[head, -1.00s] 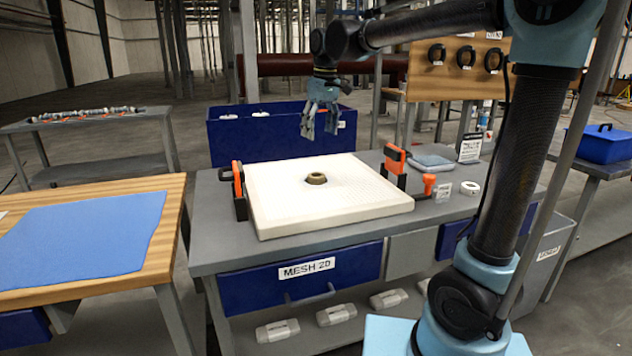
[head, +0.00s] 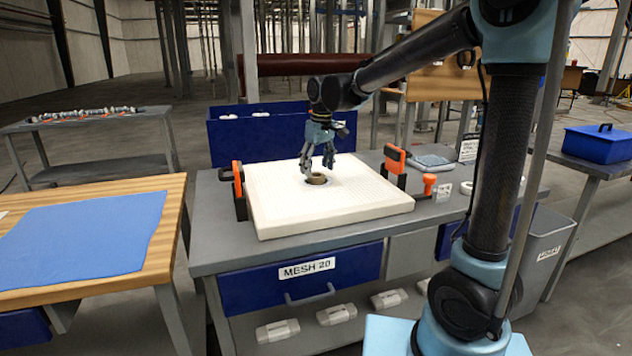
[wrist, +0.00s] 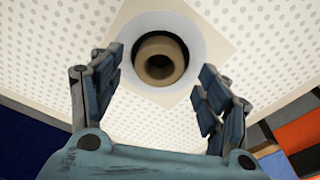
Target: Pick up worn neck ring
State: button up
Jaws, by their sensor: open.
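The worn neck ring (head: 316,179) is a small brown ring in the middle of the white perforated filter plate (head: 270,215). In the wrist view the brown ring (wrist: 160,60) sits inside a pale round collar (wrist: 197,45) at the plate's centre hole. My gripper (head: 316,170) is just above the ring, pointing down. In the wrist view my gripper (wrist: 160,90) is open, with one finger to each side of and below the ring in the picture. Nothing is between the fingers. Whether a fingertip touches the ring cannot be told.
Orange-and-black clamps stand at the plate's left (head: 239,190) and right (head: 394,160) edges. A blue bin (head: 225,140) stands behind the plate. A wooden table with a blue sheet (head: 85,235) is at the left. The plate around the ring is clear.

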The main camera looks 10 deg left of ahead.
jog(key=shift+w+a+f, duration=0.1)
jog(key=shift+f, duration=1.2)
jog(key=shift+c, duration=0.3)
